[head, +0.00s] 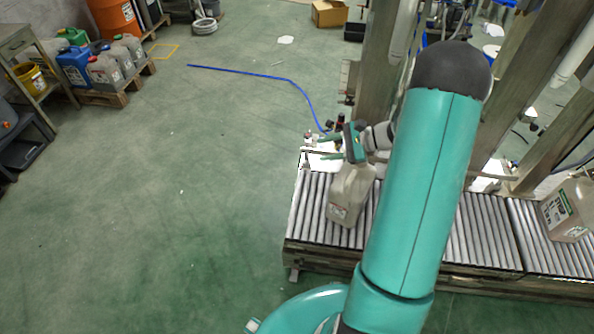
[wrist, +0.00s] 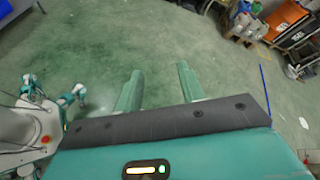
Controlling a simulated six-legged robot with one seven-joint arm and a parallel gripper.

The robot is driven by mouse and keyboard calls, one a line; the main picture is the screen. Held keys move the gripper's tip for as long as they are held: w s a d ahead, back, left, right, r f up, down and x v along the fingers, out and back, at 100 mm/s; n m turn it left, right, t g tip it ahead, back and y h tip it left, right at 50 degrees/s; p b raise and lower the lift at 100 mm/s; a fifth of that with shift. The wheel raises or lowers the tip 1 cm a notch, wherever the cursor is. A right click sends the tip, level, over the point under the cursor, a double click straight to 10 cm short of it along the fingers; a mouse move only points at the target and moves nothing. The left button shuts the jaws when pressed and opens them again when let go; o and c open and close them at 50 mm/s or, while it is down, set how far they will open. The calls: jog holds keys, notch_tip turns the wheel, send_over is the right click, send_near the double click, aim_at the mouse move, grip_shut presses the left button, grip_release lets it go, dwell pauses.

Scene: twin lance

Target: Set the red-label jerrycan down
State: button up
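A translucent whitish jerrycan (head: 350,196) with a small reddish label low on its side appears to stand on the roller conveyor (head: 311,215), near its left end. My gripper (head: 322,147) is at the height of the jerrycan's top in the head view, its two green fingers pointing left. The gripper body overlaps the jerrycan's top, so its handle and cap are hidden. In the wrist view the fingers (wrist: 157,78) are spread wide with only green floor between them. The jerrycan does not show there.
Another jerrycan (head: 570,210) with a green label stands on the conveyor's right part. Posts (head: 377,75) rise behind the rollers. A blue hose (head: 262,76) lies on the floor. Several canisters (head: 105,68) stand on a pallet at upper left. The floor left of the conveyor is mostly clear.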

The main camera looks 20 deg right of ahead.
jog(key=s+a+r+n+g+h, duration=0.2)
jog(key=s+a+r+n+g, duration=0.15)
jog(key=a+r, duration=0.35)
jog(key=s+a+r+n+g+h, duration=0.2)
jog(key=s+a+r+n+h, duration=0.1)
jog(key=s+a+r+n, duration=0.25)
jog(key=s+a+r+n+t+h, duration=0.4)
jog(key=s+a+r+n+h, duration=0.2)
jog(key=s+r+n, duration=0.3)
jog(key=s+r, duration=0.1)
jog(key=s, duration=0.2)
jog(key=shift+a, duration=0.4)
jog(key=shift+d, duration=0.15)
